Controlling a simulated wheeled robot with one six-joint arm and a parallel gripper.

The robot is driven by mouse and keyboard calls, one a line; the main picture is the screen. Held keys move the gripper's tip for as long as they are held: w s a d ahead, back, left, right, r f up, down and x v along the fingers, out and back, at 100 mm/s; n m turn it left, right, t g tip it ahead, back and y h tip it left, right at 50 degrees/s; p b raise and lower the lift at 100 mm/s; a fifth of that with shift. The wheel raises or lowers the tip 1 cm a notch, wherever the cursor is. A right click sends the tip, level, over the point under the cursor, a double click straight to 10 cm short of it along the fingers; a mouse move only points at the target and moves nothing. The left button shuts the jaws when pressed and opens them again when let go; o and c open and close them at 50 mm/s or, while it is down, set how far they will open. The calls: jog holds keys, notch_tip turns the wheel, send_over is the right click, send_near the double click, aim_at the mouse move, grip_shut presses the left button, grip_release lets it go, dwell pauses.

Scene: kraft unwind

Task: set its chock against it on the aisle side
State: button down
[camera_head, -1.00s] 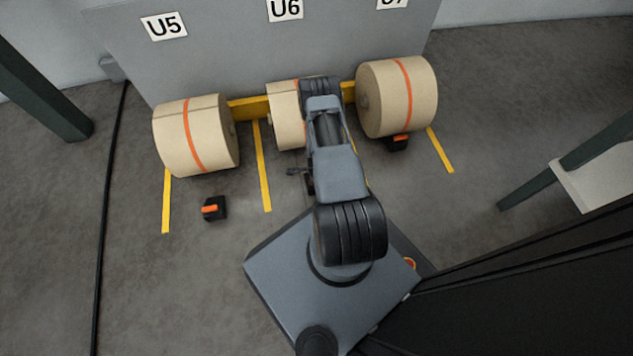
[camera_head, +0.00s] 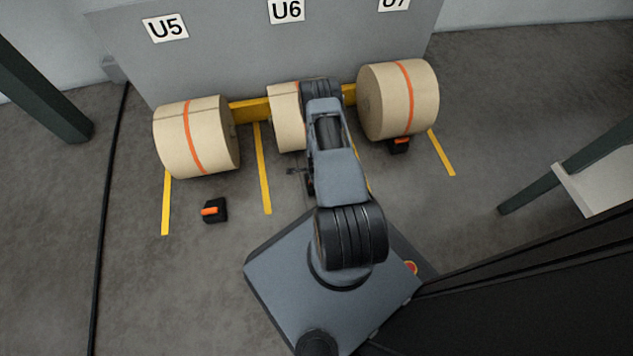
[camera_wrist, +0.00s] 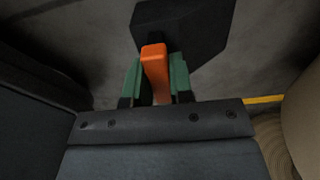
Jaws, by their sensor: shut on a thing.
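My gripper (camera_wrist: 157,76) has its green fingers closed on the orange handle of a black chock (camera_wrist: 185,25) in the wrist view. In the head view my arm hides most of the gripper and the held chock. The middle roll (camera_head: 287,118), under the U6 sign, is tan with an orange band and partly hidden by my arm. A tan roll shows at the right edge of the wrist view (camera_wrist: 303,115); I cannot tell which one it is. Whether the held chock touches the floor or a roll cannot be told.
The U5 roll (camera_head: 196,137) has a chock (camera_head: 218,210) on the floor in front, apart from it. The U7 roll (camera_head: 398,100) has a chock (camera_head: 400,146) close against its front. Yellow floor lines (camera_head: 261,170) separate the bays. A green-legged table (camera_head: 600,180) stands at right.

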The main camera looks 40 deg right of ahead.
jog(key=shift+w+d, duration=0.1)
jog(key=shift+w, duration=0.15)
dwell(0.4)
jog(key=c, duration=0.9)
grip_release()
